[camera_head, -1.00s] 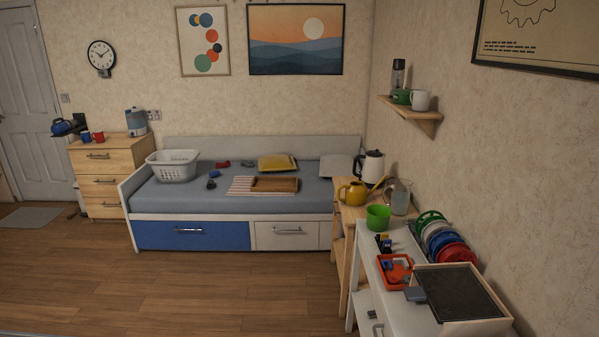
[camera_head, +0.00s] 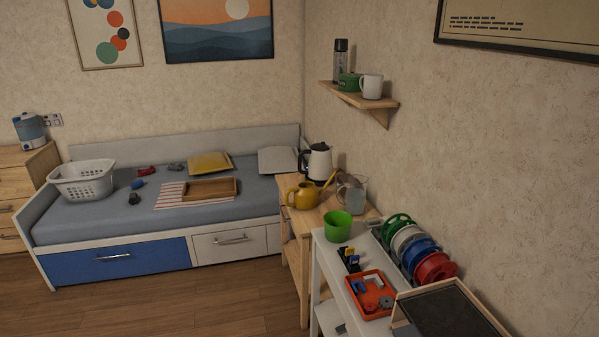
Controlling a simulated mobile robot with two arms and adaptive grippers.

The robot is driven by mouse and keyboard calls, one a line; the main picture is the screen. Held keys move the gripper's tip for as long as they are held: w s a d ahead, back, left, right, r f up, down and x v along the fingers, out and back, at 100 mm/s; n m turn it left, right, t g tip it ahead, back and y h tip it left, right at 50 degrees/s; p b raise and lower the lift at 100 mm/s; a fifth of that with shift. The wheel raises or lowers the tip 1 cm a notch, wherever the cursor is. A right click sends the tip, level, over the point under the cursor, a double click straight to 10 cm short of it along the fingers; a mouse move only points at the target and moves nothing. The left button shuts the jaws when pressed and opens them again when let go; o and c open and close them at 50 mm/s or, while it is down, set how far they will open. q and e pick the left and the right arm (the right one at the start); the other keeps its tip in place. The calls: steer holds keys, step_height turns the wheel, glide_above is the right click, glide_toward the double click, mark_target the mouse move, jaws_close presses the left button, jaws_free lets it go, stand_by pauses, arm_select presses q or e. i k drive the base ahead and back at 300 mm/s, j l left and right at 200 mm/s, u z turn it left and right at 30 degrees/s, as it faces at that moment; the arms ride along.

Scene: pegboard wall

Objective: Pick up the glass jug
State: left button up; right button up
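The glass jug (camera_head: 354,196) stands upright on the wooden side table (camera_head: 327,212) against the right wall. It is clear, and its handle is hard to make out. A yellow watering can (camera_head: 303,196) stands to its left, with its spout reaching toward the jug. Neither of my grippers shows in the head view.
A white and black kettle (camera_head: 318,161) stands behind the watering can. Several coloured spools (camera_head: 411,247) and an orange tray (camera_head: 371,293) are on the white table (camera_head: 331,262). A wall shelf (camera_head: 361,100) juts out above the jug. The wooden floor (camera_head: 215,300) at left is clear.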

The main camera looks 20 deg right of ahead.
mark_target(354, 202)
steer(key=i+z, duration=0.1)
steer(key=i, duration=0.65)
steer(key=i+j, duration=0.15)
steer(key=i, duration=0.55)
steer(key=l+z, duration=0.05)
